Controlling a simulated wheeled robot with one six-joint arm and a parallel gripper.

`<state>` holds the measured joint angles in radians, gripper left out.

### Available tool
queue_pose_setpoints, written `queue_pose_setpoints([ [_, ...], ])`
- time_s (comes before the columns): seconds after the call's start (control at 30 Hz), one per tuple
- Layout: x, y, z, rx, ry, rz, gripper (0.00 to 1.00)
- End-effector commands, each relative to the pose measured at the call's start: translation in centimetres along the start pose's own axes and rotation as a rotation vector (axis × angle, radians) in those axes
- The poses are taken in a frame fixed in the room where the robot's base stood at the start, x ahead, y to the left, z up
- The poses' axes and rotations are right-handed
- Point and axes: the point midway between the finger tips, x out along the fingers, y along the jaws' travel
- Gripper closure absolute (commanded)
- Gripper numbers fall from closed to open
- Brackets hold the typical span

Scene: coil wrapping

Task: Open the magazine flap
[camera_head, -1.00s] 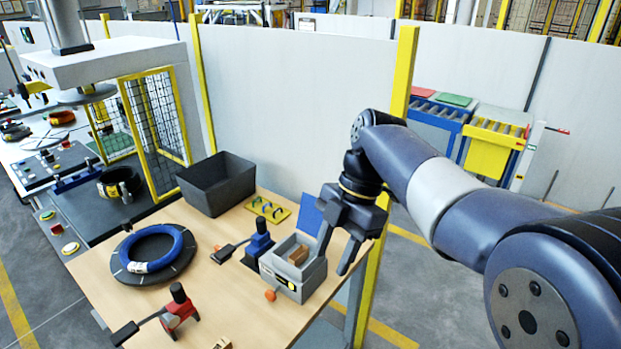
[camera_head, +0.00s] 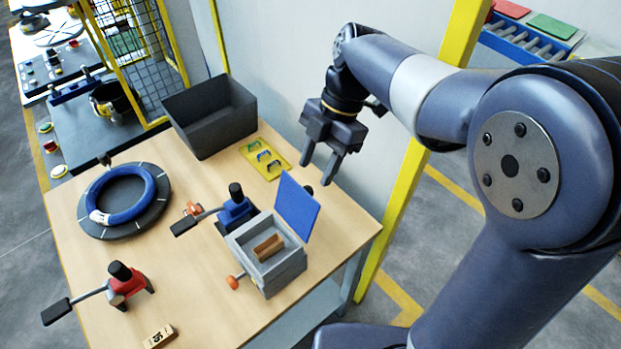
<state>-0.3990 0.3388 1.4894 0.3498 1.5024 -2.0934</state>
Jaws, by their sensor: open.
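The magazine (camera_head: 282,272) is a grey box near the right side of the wooden table. Its blue flap (camera_head: 297,207) stands up, tilted open at the back edge. A brown block (camera_head: 268,247) lies inside the open box. My gripper (camera_head: 318,172) hangs above and behind the flap, with its two fingers pointing down and spread apart. It is empty. The fingers appear close to the flap's upper edge in the picture, but I cannot tell whether they touch it.
A blue toggle tool (camera_head: 236,208) stands beside the magazine. A red one (camera_head: 124,282) is at the front left. A blue coil (camera_head: 124,197) lies on a dark disc. A black bin (camera_head: 212,118) and yellow plate (camera_head: 265,157) are behind. A yellow post (camera_head: 421,162) rises at right.

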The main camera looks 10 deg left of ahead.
Motion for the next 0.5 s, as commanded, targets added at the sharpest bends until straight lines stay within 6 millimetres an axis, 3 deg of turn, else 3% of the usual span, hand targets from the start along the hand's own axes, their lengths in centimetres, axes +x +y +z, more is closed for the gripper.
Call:
queue_pose_setpoints([
  [0.2, 3.4, 0.0, -0.1, 0.0, 0.002, -0.002, 0.55],
  [0.5, 4.8, 0.0, 0.0, -0.001, 0.0, 0.001, 0.55],
])
